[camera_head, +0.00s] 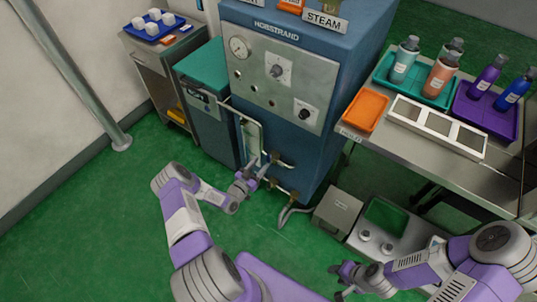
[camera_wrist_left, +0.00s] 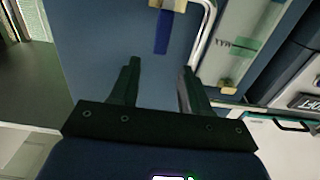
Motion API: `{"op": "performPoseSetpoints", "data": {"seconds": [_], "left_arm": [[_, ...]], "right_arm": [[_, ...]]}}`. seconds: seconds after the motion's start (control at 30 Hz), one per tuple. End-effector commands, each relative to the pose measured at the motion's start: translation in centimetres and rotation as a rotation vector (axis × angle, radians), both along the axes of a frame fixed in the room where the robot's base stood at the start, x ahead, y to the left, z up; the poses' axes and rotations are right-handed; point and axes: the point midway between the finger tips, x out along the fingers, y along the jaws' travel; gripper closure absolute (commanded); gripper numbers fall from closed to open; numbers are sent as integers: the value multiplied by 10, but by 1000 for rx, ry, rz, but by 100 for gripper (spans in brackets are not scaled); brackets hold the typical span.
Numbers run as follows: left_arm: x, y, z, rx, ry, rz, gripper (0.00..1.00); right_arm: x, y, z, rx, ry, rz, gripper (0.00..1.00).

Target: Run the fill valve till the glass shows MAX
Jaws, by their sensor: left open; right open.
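The sight glass (camera_head: 252,140) is an upright pale strip on the front of the blue machine (camera_head: 310,100). In the left wrist view the glass (camera_wrist_left: 262,25) appears upside down, with a green MAX mark (camera_wrist_left: 237,44); I cannot tell the liquid level. A brass valve with a blue lever (camera_wrist_left: 162,32) shows beyond the fingertips of my left gripper (camera_wrist_left: 159,66). In the head view my left gripper (camera_head: 250,178) is open and empty, low before the machine, by the brass pipe fittings (camera_head: 281,162). I cannot tell which valve is for filling. My right gripper (camera_head: 346,276) is open and empty.
A teal-topped cabinet (camera_head: 205,65) stands left of the machine. A steel table (camera_head: 430,145) at right holds bottles and trays. Green floor (camera_head: 110,220) is clear at left.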

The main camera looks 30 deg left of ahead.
Motion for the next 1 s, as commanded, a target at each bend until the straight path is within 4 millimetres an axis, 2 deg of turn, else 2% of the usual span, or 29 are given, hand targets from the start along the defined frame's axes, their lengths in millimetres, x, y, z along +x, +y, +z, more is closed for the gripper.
{"op": "performPoseSetpoints", "data": {"seconds": [0.4, 0.57, 0.8, 1.0], "left_arm": [[60, -6, -2, -1, 0, -3, 53], [69, -6, -1, -2, 2, -1, 53], [69, -6, 0, -3, 2, -2, 53], [69, -6, 0, -3, 2, -2, 84]], "right_arm": [[0, 0, -21, 0, 0, 0, 57], [0, 0, -23, 0, 0, 0, 57], [0, 0, -22, 0, 0, 0, 57], [0, 0, -22, 0, 0, 0, 57]]}}
